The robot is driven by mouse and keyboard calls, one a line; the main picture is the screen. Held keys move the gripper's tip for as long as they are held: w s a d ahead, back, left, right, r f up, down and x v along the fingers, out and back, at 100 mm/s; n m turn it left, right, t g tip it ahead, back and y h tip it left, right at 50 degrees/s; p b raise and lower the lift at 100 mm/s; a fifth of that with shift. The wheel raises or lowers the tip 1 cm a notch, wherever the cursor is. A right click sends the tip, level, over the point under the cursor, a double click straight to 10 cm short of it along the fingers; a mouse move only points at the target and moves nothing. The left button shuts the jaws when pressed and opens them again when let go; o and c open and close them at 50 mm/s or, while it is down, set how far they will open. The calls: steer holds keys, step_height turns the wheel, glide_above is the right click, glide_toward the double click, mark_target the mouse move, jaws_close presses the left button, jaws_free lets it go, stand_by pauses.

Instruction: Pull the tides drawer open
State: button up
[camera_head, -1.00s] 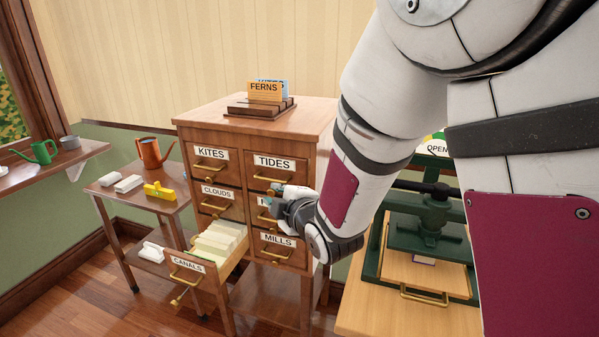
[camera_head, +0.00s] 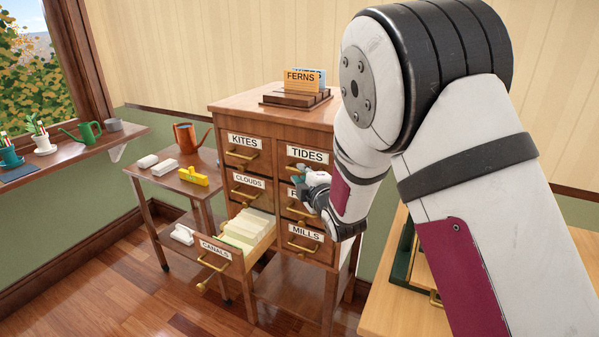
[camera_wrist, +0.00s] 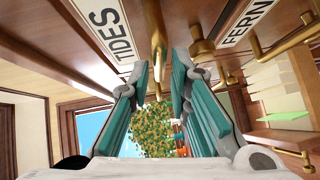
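The tides drawer (camera_head: 322,170) is the top right drawer of the wooden card cabinet, below its TIDES label (camera_head: 307,155); it looks shut. My gripper (camera_head: 299,174) is in front of it, at handle height, and hides most of its brass handle. In the wrist view, the TIDES label (camera_wrist: 112,32) is at upper left. The brass handle (camera_wrist: 158,40) shows near the gap between the teal fingertips of my gripper (camera_wrist: 160,68). The fingers are apart with nothing held. I cannot tell whether they touch the handle.
The canals drawer (camera_head: 217,254) at lower left stands pulled out, filled with cards. The drawer labelled FERNS (camera_wrist: 248,22) is below the tides drawer. A wooden table (camera_head: 385,305) stands right.

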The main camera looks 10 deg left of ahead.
steer(key=shift+x, duration=1.45)
jaws_close()
steer(key=s+a+p, duration=0.3)
steer(key=s, duration=0.6)
steer(key=s+a+p, duration=0.2)
steer(key=s+a, duration=0.1)
steer(key=s, duration=0.6)
steer(key=shift+a+p, duration=0.25)
steer(key=shift+p, duration=0.15)
steer(key=shift+s, duration=0.1)
jaws_free()
